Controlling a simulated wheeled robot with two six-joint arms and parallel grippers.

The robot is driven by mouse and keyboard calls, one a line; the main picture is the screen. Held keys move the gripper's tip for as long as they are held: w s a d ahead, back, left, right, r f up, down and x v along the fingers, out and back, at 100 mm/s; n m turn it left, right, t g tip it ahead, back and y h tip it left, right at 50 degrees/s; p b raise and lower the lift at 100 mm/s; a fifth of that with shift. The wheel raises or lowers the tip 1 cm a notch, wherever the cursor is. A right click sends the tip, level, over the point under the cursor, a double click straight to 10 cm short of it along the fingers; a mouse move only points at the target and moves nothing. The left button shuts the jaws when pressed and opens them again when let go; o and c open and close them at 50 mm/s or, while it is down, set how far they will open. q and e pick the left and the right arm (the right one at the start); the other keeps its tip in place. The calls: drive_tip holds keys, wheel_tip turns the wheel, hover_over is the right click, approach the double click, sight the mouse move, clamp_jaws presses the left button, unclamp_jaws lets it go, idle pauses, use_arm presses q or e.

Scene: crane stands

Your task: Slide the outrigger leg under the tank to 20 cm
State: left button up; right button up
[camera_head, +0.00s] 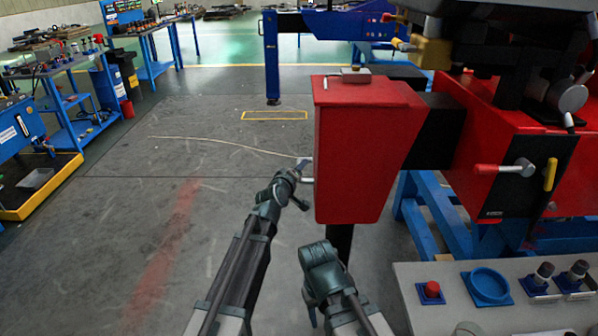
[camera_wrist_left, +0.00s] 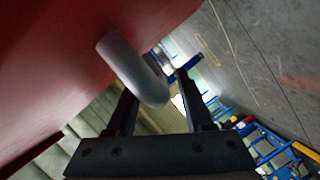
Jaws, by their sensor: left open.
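The outrigger leg has a red box housing (camera_head: 362,150) on a black beam (camera_head: 440,130) that runs right into a red body (camera_head: 520,160). A black post (camera_head: 340,243) stands below the housing. A dark bulky shape, possibly the tank, is above the beam at top right. A grey bent handle (camera_wrist_left: 135,68) sticks out of the housing's left face. My left gripper (camera_head: 301,170) is open at this handle. In the left wrist view its two fingers (camera_wrist_left: 158,105) lie around the handle's bend; contact is unclear.
A grey panel (camera_head: 405,280) with a red button and blue ring is at bottom right. Blue trestles (camera_head: 430,215) stand under the red body. A blue post (camera_head: 271,60) is behind the housing.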

use_arm(q)
clamp_jaws()
idle(0.3)
idle(1.2)
